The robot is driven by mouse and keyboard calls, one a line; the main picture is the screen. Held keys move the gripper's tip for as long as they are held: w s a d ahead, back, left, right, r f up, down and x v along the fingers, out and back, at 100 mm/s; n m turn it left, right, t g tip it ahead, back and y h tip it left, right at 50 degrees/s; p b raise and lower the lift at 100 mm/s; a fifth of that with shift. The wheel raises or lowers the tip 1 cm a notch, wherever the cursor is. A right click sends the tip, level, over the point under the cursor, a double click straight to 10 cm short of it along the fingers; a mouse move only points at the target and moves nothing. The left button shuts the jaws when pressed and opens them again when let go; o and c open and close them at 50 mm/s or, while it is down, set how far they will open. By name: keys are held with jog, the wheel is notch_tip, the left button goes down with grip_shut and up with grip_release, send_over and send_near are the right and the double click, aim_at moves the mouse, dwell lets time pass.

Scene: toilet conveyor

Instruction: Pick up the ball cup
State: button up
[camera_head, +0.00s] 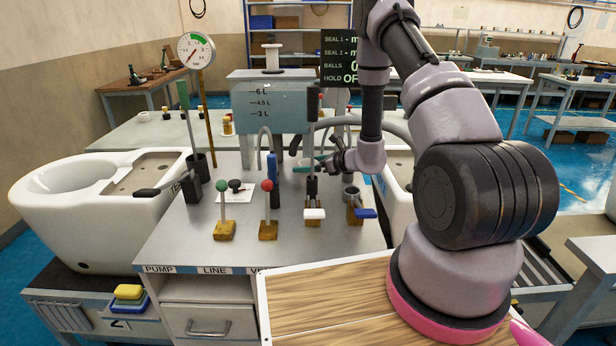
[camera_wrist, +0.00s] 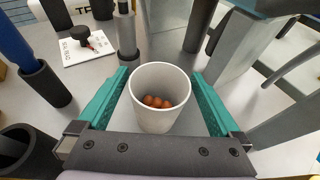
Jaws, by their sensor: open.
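The ball cup (camera_wrist: 158,112) is a white, upright round cup with several orange-brown balls inside. In the wrist view it stands between the two teal fingers of my gripper (camera_wrist: 160,76). The fingers are open, one on each side of the cup, with a small gap visible at least on the right. In the head view my gripper (camera_head: 312,164) is low over the back of the grey workbench, and the cup is too small and covered to make out clearly.
The workbench (camera_head: 190,235) carries a green-knobbed lever (camera_head: 223,205), a red-knobbed lever (camera_head: 267,205) and a grey tank (camera_head: 270,108) behind. In the wrist view a dark holder with a blue handle (camera_wrist: 45,85) stands left, and a grey post (camera_wrist: 127,35) stands just behind the cup.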

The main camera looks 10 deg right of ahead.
jog(key=x, duration=0.3)
jog(key=shift+r, duration=0.15)
jog(key=c, duration=1.2)
jog(key=shift+c, duration=0.2)
jog(key=shift+r, duration=0.15)
